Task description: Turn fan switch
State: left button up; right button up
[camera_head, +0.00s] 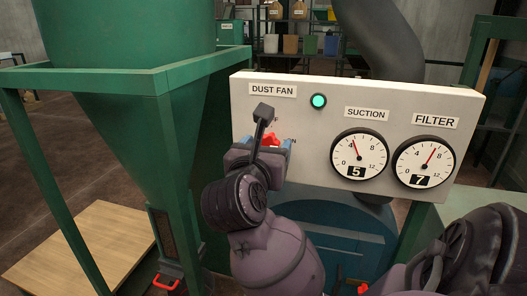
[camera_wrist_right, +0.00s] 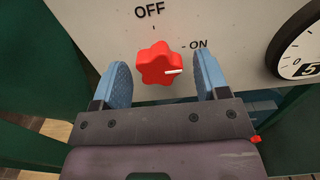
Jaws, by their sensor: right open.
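The red fan switch knob (camera_wrist_right: 154,66) sits on the white panel below OFF in the right wrist view. Its white pointer line points right, toward ON. In the head view the knob (camera_head: 272,139) shows only partly, behind my right gripper (camera_head: 266,146). The blue fingers of my right gripper (camera_wrist_right: 163,80) are open, one on each side of the knob, with visible gaps to it. The DUST FAN label (camera_head: 272,90) and a green lamp (camera_head: 319,101), which looks lit, are above. My left gripper is not in view.
The white panel (camera_head: 400,102) also carries a SUCTION gauge (camera_head: 359,157) and a FILTER gauge (camera_head: 424,162), right of the knob. A green hopper (camera_head: 130,110) in a green frame (camera_head: 97,79) stands close on the left. A wooden board (camera_head: 85,250) lies at lower left.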

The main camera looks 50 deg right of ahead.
jog(key=shift+w+d, duration=0.2)
jog(key=shift+d, duration=0.15)
jog(key=shift+r, duration=0.1)
